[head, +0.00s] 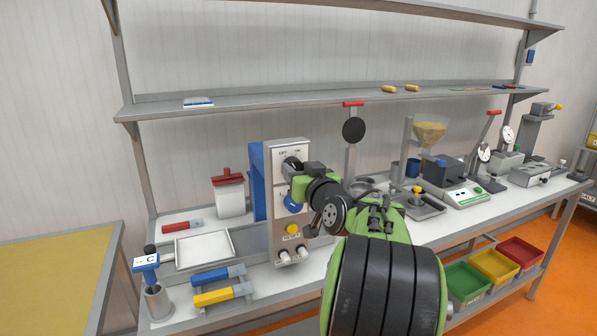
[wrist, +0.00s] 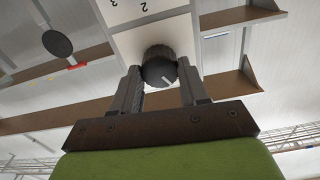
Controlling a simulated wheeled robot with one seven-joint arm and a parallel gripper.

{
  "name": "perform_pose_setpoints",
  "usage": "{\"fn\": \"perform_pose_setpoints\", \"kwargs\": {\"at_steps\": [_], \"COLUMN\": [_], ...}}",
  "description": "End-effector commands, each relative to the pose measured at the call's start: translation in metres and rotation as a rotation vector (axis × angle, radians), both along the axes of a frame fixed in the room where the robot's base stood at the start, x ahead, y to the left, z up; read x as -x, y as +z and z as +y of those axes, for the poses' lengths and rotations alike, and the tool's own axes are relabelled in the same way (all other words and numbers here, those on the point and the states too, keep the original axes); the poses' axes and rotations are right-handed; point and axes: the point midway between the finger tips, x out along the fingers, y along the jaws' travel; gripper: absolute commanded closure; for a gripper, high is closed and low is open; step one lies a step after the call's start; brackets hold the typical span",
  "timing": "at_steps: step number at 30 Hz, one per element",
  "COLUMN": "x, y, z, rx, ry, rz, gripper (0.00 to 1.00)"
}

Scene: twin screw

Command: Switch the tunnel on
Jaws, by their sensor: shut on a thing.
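A grey control panel (head: 290,151) stands upright on the bench, with OFF and ON lettering near its top. A black rotary knob (head: 291,163) sits under that lettering. My gripper (head: 300,172) is at this upper knob, partly covering it. In the wrist view, the two fingers of my gripper (wrist: 161,85) are on either side of a black ribbed knob (wrist: 158,67) with a short white pointer line, closed on it. My wrist hides the panel's right side.
A blue upright (head: 257,180) is behind the panel. A grey tray (head: 204,249) and a blue-handled tool in a cup (head: 147,262) stand to the left. Blue and yellow handles (head: 213,297) lie in front.

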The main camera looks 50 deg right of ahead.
Motion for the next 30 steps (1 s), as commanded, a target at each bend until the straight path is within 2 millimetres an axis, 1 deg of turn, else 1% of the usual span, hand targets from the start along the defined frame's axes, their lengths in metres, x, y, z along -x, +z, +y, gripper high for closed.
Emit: {"fn": "perform_pose_setpoints", "kwargs": {"at_steps": [5,11,30], "x": [0.0002,-0.0002,0.0003], "y": [-0.0002,-0.0002,0.0001], "z": [-0.0001,0.0004,-0.0004], "rx": [-0.043,-0.153,-0.658], "ry": [0.0,0.001,0.0], "rz": [-0.025,-0.089,-0.387], "gripper": [0.87,0.87,0.87]}}
